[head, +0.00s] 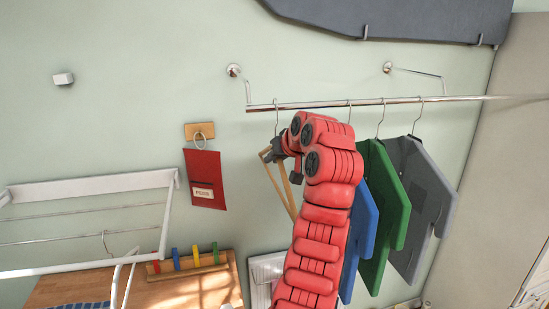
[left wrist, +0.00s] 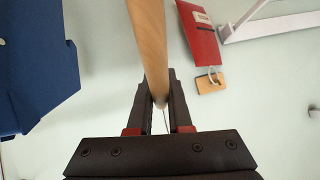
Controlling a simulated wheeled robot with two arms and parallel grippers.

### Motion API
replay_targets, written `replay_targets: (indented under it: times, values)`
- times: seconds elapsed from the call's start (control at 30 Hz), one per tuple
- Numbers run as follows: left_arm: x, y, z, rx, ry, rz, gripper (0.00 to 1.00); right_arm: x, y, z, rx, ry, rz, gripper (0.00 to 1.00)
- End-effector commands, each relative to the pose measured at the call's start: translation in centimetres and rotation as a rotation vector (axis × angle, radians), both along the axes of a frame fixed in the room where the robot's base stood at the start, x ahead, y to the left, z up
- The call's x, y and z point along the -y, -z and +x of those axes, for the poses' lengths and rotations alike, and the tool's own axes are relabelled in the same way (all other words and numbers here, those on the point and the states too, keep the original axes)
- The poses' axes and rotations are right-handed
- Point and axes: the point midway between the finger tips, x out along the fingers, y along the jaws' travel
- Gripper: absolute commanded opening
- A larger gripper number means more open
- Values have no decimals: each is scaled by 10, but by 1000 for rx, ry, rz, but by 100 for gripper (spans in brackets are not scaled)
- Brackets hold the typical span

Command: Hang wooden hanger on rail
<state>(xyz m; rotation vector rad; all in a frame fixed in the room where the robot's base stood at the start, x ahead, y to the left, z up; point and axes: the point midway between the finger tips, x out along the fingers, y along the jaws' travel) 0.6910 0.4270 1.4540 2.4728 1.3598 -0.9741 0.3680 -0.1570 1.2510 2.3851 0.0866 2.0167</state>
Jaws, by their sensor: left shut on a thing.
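The chrome rail (head: 320,103) runs across the upper right of the head view. My left gripper (head: 281,148) is just below the rail's left end, shut on the wooden hanger (head: 270,172). The hanger's light wood arms slant down, partly hidden behind my red arm. Its thin hook (head: 276,112) reaches up to the rail and overlaps it; I cannot tell whether it bears on the rail. In the left wrist view, the hanger's wooden bar (left wrist: 149,45) runs down between the shut fingers (left wrist: 158,100). My right gripper is not in view.
Blue (head: 366,230), green (head: 385,215) and grey (head: 420,205) shirts hang on the rail to the right. A red tag (head: 206,180) hangs on the wall to the left. A white drying rack (head: 90,188) stands at lower left. A dark board (head: 400,18) is above the rail.

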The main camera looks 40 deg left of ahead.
Motion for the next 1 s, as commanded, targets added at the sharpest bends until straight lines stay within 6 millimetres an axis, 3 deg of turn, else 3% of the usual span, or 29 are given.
replay_targets:
  times: [0.47,0.5,0.67,1.0]
  values:
    - [0,6,0,1,-1,0,0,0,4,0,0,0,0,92]
    - [0,6,0,1,-1,0,23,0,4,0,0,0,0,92]
    - [0,6,0,0,0,0,52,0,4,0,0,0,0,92]
    - [2,5,-1,0,0,0,52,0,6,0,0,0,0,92]
